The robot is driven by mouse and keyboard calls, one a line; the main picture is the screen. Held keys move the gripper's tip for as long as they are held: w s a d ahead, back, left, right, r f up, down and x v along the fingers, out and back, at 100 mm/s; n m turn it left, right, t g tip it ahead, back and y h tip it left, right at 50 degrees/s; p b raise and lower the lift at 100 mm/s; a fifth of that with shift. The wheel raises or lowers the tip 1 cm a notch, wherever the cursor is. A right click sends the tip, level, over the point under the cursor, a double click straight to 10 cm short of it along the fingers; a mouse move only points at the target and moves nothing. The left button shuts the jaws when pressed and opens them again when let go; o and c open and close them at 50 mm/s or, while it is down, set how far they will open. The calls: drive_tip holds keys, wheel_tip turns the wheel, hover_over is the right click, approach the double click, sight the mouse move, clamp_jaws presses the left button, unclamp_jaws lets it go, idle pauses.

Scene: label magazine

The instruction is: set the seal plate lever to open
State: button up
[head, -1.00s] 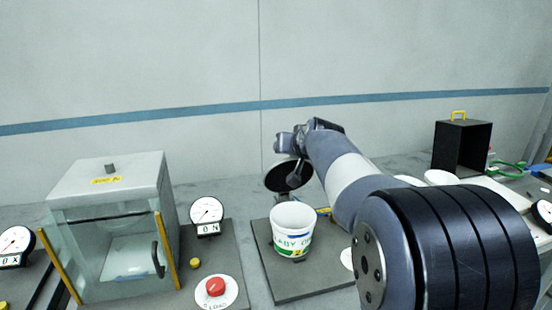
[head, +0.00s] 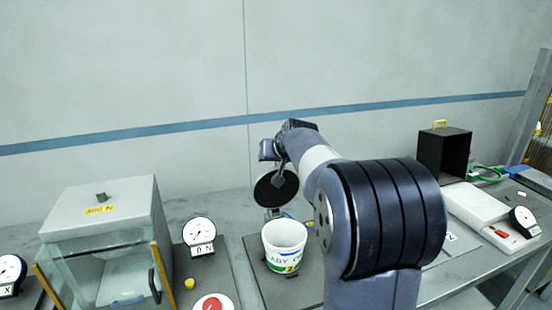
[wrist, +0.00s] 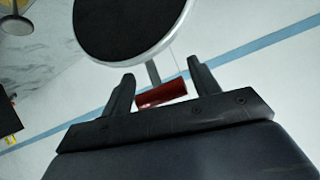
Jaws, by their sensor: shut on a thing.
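The lever's red handle (wrist: 162,94) shows in the wrist view between the two fingers of my gripper (wrist: 161,72), which are shut on its ends. A thin metal stem (wrist: 153,72) joins the handle to a round black plate with a pale rim (wrist: 125,20), which I take to be the seal plate. In the head view the black plate (head: 275,188) stands tilted behind a white tub with green lettering (head: 284,238). My gripper is above it, mostly hidden by my arm. The handle is not visible in the head view.
A glass-fronted box (head: 105,200) with a grey lid stands at the left, next to a dial (head: 199,232) and a red knob (head: 212,303). A black open box (head: 443,150) and a white device (head: 485,212) are at the right. My arm covers the middle right.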

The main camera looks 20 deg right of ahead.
drive_tip(key=shift+w+f, duration=0.1)
idle(0.3)
drive_tip(key=o, duration=1.3)
drive_tip(key=b+v, duration=0.2)
drive_tip(key=v, duration=0.8)
drive_tip(key=shift+s+r, duration=0.3)
drive_tip(key=shift+w+f, duration=0.1)
drive_tip(key=p+x, duration=0.2)
drive_tip(key=x, duration=0.8)
drive_tip(key=shift+w+f, duration=0.2)
drive_tip(key=shift+w, duration=0.05)
drive_tip(key=shift+s, duration=0.1)
